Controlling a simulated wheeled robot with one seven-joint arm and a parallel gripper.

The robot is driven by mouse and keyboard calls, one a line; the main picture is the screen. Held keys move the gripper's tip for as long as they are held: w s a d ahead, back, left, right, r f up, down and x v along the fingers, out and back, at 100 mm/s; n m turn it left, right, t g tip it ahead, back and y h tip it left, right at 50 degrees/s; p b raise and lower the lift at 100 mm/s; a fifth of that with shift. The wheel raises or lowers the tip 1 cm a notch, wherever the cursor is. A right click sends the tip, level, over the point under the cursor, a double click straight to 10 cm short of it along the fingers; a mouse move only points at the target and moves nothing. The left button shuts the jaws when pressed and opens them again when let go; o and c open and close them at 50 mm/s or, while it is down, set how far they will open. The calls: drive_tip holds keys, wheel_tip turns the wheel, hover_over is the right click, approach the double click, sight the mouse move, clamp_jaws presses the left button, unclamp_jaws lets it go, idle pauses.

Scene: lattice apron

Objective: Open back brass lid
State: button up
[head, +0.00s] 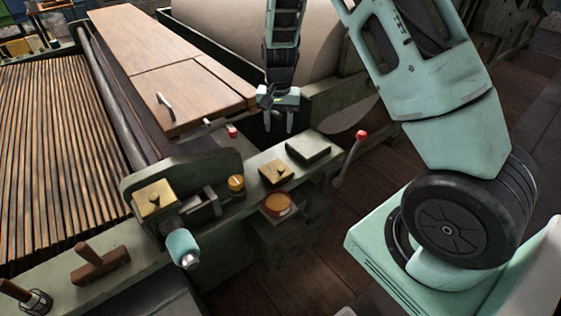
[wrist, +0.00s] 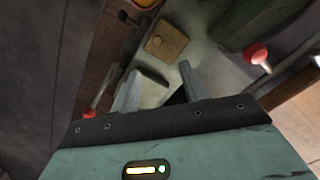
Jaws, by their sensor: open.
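Two square brass lids with small knobs show in the head view. One brass lid (head: 276,172) lies flat and shut on the green machine ledge. The other brass lid (head: 155,198) sits on the bearing block, nearer the picture's left front. A brass lid (wrist: 167,42) also shows in the wrist view, beyond my fingertips. My gripper (head: 279,128) points down above the ledge's far part, behind the ledge lid and apart from it. Its fingers are open and empty, as the wrist view also shows (wrist: 159,72).
A dark block (head: 308,149) lies beside the ledge lid. A red-knobbed lever (head: 361,135) stands at the ledge's right end. A yellow-topped cup (head: 236,184) and a round red-orange part (head: 277,205) are nearby.

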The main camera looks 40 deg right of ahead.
sight(281, 168)
drive_tip(key=f, duration=0.6)
drive_tip(key=f+p, duration=0.1)
drive_tip(key=f, duration=0.5)
drive_tip(key=d+f+p, duration=0.1)
drive_tip(key=f, duration=0.4)
drive_tip(key=shift+f, duration=0.4)
clamp_jaws()
